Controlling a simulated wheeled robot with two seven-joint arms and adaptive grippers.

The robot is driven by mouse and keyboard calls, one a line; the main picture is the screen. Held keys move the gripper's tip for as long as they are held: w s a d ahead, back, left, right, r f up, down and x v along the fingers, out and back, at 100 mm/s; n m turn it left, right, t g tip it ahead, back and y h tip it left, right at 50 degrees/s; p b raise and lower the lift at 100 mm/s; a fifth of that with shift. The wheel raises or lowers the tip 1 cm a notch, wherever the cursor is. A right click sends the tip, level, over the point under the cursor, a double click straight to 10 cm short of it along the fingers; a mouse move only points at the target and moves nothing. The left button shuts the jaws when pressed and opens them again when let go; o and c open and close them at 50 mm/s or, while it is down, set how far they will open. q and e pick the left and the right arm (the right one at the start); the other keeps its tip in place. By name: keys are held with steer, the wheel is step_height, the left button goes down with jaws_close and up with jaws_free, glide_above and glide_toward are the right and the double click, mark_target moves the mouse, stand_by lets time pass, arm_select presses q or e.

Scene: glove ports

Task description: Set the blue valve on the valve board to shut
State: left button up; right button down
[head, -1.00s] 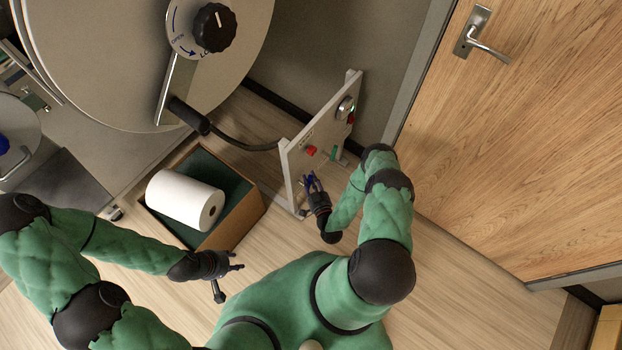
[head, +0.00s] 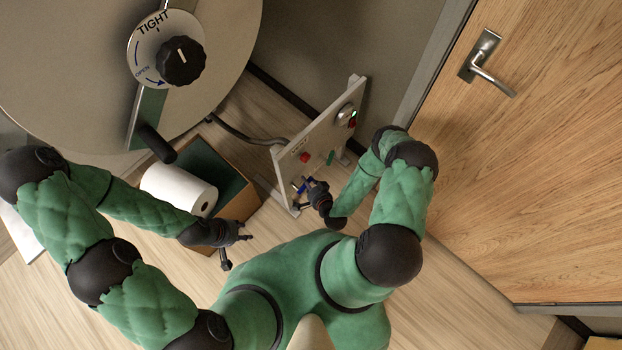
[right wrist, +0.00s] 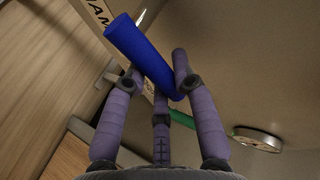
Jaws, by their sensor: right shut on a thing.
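The valve board (head: 284,172) stands upright on the floor in the head view, its front turned towards my right arm. The blue valve (head: 299,187) is low on its near end, partly hidden by my right gripper (head: 308,186). In the right wrist view the blue handle (right wrist: 138,50) is a thick bar lying slantwise between the fingers of the right gripper (right wrist: 160,88), which is shut on it. Its pivot and any position marks are hidden. My left gripper (head: 243,234) is open and empty, near the box and away from the board.
A wooden door (head: 520,170) is right.

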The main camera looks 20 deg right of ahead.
steer(key=shift+f+m+g+y+b, duration=0.7)
steer(key=shift+f+m+y+b, duration=0.25)
steer(key=shift+m+y+b, duration=0.2)
steer(key=c, duration=1)
jaws_free()
steer(key=v, duration=1.2)
steer(key=shift+d, duration=0.15)
